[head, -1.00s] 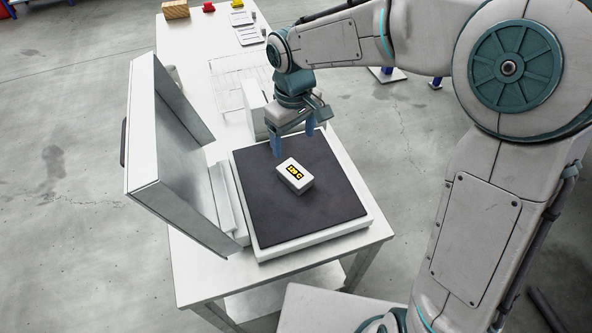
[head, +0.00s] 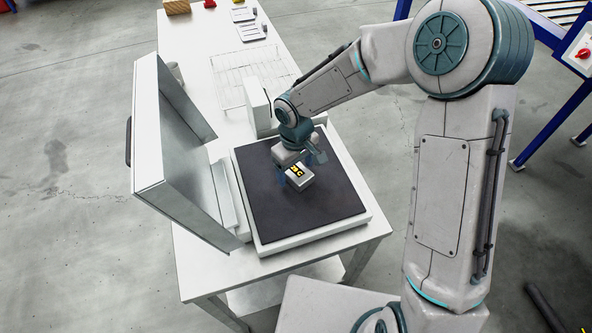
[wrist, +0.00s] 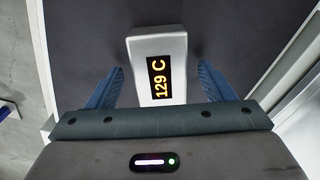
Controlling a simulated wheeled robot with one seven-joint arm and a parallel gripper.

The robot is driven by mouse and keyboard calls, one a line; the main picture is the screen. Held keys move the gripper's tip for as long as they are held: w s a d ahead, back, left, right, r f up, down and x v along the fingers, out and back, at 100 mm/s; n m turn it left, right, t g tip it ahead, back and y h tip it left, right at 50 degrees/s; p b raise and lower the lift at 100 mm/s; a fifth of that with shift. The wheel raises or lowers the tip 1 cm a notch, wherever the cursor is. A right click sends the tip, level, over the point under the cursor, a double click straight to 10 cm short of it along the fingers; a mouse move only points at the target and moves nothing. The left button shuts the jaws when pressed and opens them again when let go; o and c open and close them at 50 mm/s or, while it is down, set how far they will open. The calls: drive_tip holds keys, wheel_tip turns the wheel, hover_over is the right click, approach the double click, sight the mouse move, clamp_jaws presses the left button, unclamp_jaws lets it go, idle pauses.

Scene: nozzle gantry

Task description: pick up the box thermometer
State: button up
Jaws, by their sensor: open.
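The box thermometer (head: 298,176) is a small white box with an orange display on a black strip. It rests on the dark square plate (head: 262,205) of the white-framed device. In the wrist view the thermometer (wrist: 143,45) reads "129 C". My gripper (wrist: 158,92) is open, with a blue finger on each side of the box and a gap visible on both sides. In the head view my gripper (head: 297,170) is low over the plate at the thermometer and hides part of it.
An upright metal lid (head: 165,150) with a dark handle stands left of the plate. A white block (head: 258,108) stands behind the plate. A wire rack (head: 238,80), flat pale items (head: 250,32) and a wooden block (head: 177,6) lie further back on the white table (head: 190,60).

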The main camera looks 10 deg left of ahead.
drive_tip(key=shift+f, duration=0.4)
drive_tip(key=c, duration=1.3)
drive_tip(key=shift+c, duration=0.2)
drive_tip(key=shift+r, duration=0.15)
